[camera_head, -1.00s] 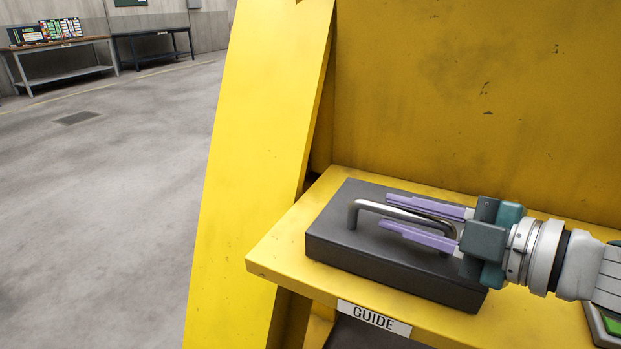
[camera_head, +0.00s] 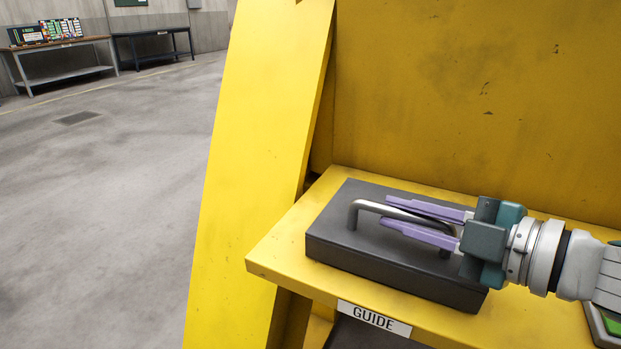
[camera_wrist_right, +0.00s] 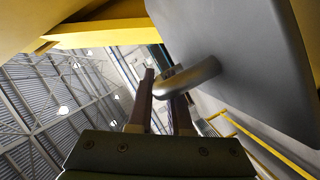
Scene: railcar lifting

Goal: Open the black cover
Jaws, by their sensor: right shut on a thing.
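The black cover (camera_head: 340,225) is a flat dark box lying flat on a yellow shelf, with a silver bar handle (camera_head: 368,206) on top. My right gripper (camera_head: 402,217) comes in from the right with its purple fingers on either side of the handle, shut on it. In the right wrist view the cover (camera_wrist_right: 245,50) fills the upper right, and the handle (camera_wrist_right: 190,77) passes between the fingers (camera_wrist_right: 163,90). Whatever is under the cover is hidden. My left gripper is not in view.
The yellow shelf (camera_head: 270,257) carries a "GUIDE" label (camera_head: 374,318) on its front edge. A yellow wall (camera_head: 480,90) stands behind and a slanted yellow panel (camera_head: 260,150) stands to the left. A device with a green part (camera_head: 612,325) sits at the right edge. Open floor and workbenches lie far left.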

